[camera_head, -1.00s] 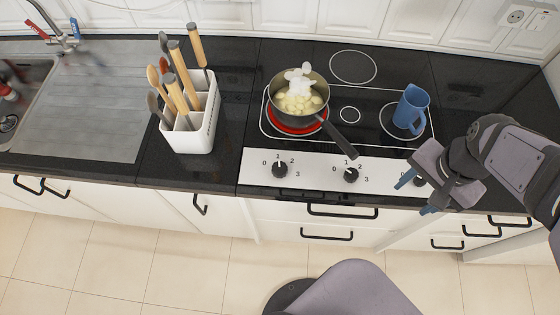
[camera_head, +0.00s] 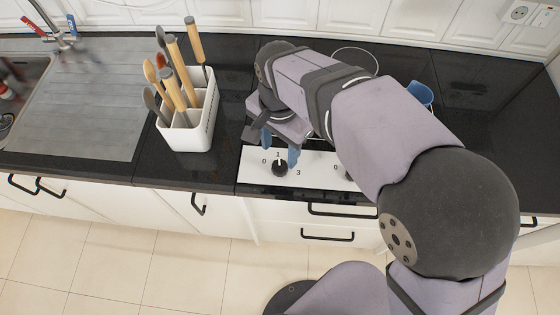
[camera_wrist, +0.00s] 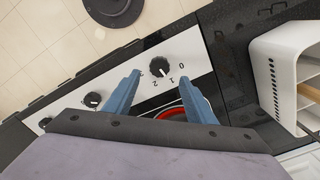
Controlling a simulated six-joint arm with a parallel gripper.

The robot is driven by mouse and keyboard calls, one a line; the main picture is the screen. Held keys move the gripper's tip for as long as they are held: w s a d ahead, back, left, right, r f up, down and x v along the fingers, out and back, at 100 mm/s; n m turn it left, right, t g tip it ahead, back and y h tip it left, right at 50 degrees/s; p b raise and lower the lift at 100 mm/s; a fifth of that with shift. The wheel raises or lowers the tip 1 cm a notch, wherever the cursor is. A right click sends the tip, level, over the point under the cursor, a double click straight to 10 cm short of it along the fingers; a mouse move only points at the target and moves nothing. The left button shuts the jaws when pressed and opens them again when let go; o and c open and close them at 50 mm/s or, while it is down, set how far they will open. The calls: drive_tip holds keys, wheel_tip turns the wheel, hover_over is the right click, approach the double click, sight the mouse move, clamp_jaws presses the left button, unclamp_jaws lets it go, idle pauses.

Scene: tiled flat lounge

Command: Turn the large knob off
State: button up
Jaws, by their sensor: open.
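The left stove knob (camera_head: 279,169) is round and black on the white control panel, with 0 to 3 printed around it. In the wrist view the knob (camera_wrist: 161,67) shows its white mark towards the 1. My gripper (camera_head: 279,149) is open and empty, its blue fingers just above the knob in the head view. In the wrist view its fingertips (camera_wrist: 160,78) lie to either side of the knob; I cannot tell how far off they are. A second knob (camera_wrist: 92,100) shows at the left there. I cannot tell from size which knob is the large one.
A white utensil holder (camera_head: 188,135) stands left of the stove and shows in the wrist view (camera_wrist: 262,70). A blue mug (camera_head: 420,95) is partly behind my arm. The pan is hidden in the head view. A red burner (camera_wrist: 172,113) glows in the wrist view.

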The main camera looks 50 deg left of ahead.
sight(279, 165)
drive_tip(key=shift+d+f+p, duration=0.1)
drive_tip(key=shift+f+p, duration=0.7)
drive_tip(key=shift+f, duration=2.8)
drive_tip(key=c, duration=1)
drive_tip(key=shift+c, duration=0.2)
drive_tip(key=shift+n, duration=0.5)
drive_tip(key=n+p, duration=0.1)
drive_tip(key=n, duration=0.2)
drive_tip(key=shift+r+n, duration=0.1)
drive_tip(key=shift+n, duration=0.2)
drive_tip(key=n, duration=0.5)
drive_tip(key=shift+n, duration=0.3)
